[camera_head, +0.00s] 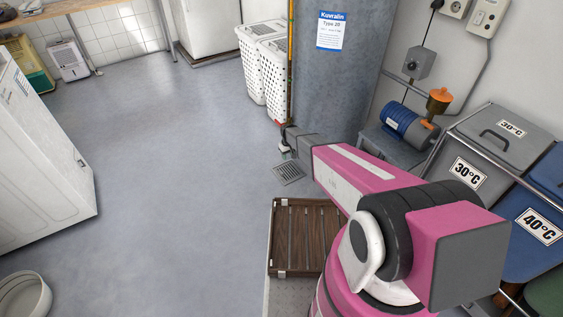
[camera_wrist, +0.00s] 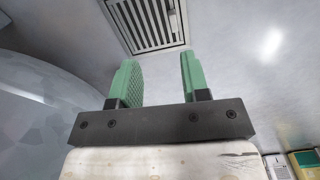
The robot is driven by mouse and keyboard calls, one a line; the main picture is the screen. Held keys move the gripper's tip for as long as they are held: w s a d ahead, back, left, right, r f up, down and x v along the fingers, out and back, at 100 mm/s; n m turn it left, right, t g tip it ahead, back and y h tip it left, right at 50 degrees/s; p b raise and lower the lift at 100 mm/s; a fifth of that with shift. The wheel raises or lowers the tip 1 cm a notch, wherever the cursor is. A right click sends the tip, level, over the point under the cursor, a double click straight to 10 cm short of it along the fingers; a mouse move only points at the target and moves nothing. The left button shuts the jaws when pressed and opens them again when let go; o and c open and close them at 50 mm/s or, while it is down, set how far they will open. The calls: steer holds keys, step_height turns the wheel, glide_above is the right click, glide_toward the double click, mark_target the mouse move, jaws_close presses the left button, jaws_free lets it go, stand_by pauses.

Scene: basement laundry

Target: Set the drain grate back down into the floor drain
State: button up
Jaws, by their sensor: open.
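The drain grate (camera_head: 289,173) is a small grey square with dark parallel slots, at floor level near the foot of the big grey tank. It also shows at the top of the wrist view (camera_wrist: 155,25), within a light square rim and partly cut off by the picture edge. I cannot tell whether it lies flush in the floor drain. My gripper (camera_wrist: 158,62) has two green fingers spread apart with nothing between them. The grate appears beyond the fingertips, apart from them. In the head view my arm reaches toward the tank's foot, and the fingers are not clear.
The grey tank (camera_head: 334,75) stands close beside the grate. A brown slatted wooden crate (camera_head: 306,237) lies nearer to me. White laundry baskets (camera_head: 264,70) stand behind, and a blue motor pump (camera_head: 405,122) is at right.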

steer(key=s+d+r+m, duration=0.2)
steer(key=s+d+r, duration=0.4)
steer(key=s+r, duration=0.4)
steer(key=s+d+r+m, duration=0.2)
steer(key=s+d+r, duration=0.5)
steer(key=s+r, duration=0.4)
steer(key=s+d+r+m, duration=0.2)
steer(key=s+d+r, duration=0.4)
steer(key=s+r, duration=0.4)
step_height(320, 180, up, 5)
steer(key=shift+s+d+f, duration=0.15)
steer(key=shift+s+d, duration=0.05)
steer(key=shift+d, duration=0.2)
